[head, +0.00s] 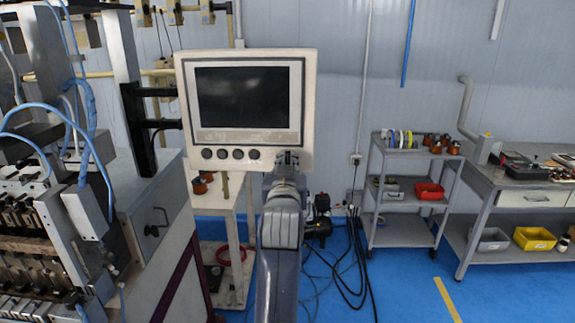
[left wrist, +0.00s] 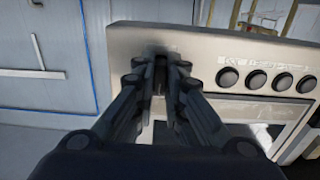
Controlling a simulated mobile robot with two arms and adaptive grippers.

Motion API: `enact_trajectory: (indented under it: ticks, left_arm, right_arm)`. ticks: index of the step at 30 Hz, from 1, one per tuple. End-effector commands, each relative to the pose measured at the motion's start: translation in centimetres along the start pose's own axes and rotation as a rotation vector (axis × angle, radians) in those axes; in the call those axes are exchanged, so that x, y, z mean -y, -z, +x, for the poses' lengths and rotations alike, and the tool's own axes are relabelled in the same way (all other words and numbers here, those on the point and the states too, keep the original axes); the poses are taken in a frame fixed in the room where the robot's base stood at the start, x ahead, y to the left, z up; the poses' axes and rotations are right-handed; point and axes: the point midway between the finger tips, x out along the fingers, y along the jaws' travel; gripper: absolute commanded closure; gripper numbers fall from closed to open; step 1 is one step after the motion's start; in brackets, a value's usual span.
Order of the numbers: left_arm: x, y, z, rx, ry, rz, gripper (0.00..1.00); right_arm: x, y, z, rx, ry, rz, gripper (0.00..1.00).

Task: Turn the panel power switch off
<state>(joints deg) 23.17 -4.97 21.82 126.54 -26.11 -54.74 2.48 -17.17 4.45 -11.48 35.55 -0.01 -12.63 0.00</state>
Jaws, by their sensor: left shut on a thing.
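The control panel (head: 308,110) is a cream-framed box with a dark, blank screen (head: 243,97). A row of several round dark buttons (head: 222,153) runs along its lower edge. My left gripper (head: 287,157) is at the panel's lower right corner, right of the buttons, and covers that spot. In the left wrist view the panel (left wrist: 205,42) appears turned over, and the fingers of my left gripper (left wrist: 161,66) are closed around a small dark part, the power switch (left wrist: 160,60). The switch is mostly hidden, so its position cannot be read. My right gripper is out of view.
The coil winder (head: 60,200) with blue hoses fills the left side. A white stand (head: 235,235) is behind my arm. A grey shelf cart (head: 405,190) and a workbench (head: 510,200) with bins are at the right. Cables (head: 350,260) lie on the blue floor.

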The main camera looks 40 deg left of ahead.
Motion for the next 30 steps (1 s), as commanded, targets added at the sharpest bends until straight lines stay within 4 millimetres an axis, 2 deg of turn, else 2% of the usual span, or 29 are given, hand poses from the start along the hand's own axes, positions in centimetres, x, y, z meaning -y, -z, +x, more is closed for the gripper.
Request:
enact_trajectory:
  ticks: [13,15,16,17,26,30]
  left_arm:
    - [-0.01,0.32,-0.01,-0.008,-0.001,-0.014,1.00]
    - [0.00,0.32,-0.01,-0.008,-0.001,-0.013,0.78]
    - [0.00,0.32,-0.01,-0.008,-0.001,-0.013,0.71]
    - [0.00,0.30,-0.01,-0.007,-0.001,-0.013,0.69]
    - [-0.01,0.17,0.00,-0.003,0.000,-0.011,0.69]
    - [-0.02,1.09,0.02,-0.006,0.000,-0.013,0.69]
  right_arm:
    - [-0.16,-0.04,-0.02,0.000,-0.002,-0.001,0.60]
    - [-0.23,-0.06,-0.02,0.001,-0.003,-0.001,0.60]
    - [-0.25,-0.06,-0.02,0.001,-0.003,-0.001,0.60]
    - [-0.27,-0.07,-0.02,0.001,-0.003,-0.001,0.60]
    - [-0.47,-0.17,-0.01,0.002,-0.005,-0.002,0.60]
    - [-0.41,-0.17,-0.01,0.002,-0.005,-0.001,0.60]
